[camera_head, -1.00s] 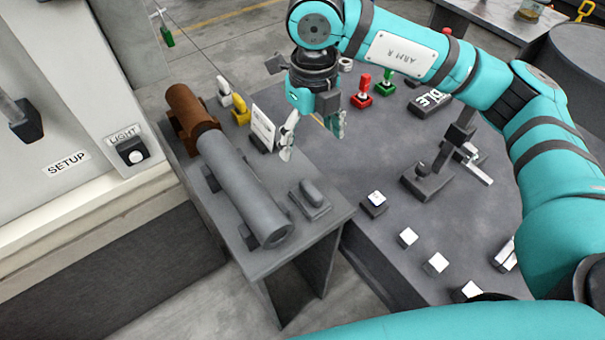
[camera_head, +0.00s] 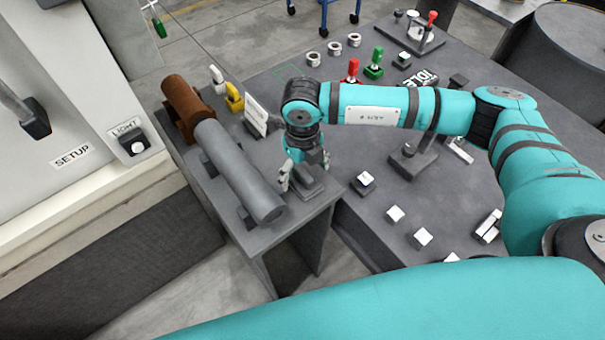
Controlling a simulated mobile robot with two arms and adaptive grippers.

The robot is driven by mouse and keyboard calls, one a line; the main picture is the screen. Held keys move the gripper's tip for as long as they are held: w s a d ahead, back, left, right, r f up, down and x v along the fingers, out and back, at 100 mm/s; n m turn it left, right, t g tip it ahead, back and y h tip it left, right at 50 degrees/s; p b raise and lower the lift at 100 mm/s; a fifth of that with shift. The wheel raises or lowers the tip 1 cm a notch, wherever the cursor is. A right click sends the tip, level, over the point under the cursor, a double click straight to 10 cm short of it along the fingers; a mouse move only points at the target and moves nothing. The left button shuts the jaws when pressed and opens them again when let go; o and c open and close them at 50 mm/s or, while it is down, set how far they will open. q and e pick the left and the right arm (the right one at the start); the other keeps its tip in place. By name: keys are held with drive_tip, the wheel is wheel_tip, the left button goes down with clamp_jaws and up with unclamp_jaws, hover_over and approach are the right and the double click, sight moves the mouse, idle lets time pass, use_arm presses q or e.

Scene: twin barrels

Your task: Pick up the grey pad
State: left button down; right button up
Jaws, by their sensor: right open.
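The grey pad (camera_head: 308,183) is a small rounded grey block on a flat base, at the right edge of the grey stand (camera_head: 284,228). My right gripper (camera_head: 305,172) is open and reaches down over the pad, with a pale finger on its left side and another at its far right side. The wrist and fingers partly hide the pad, and I cannot tell whether they touch it. My left gripper is not in view.
A brown and grey barrel pair (camera_head: 235,170) lies left of the pad. A white card (camera_head: 256,115) stands behind the gripper. A dark table (camera_head: 375,215) with small white-topped blocks lies to the right.

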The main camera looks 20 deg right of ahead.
sight(303, 172)
drive_tip(key=shift+f, duration=1.2)
drive_tip(key=c, duration=1.3)
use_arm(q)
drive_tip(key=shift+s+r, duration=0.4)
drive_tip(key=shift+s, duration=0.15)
use_arm(e)
drive_tip(key=shift+r, duration=0.15)
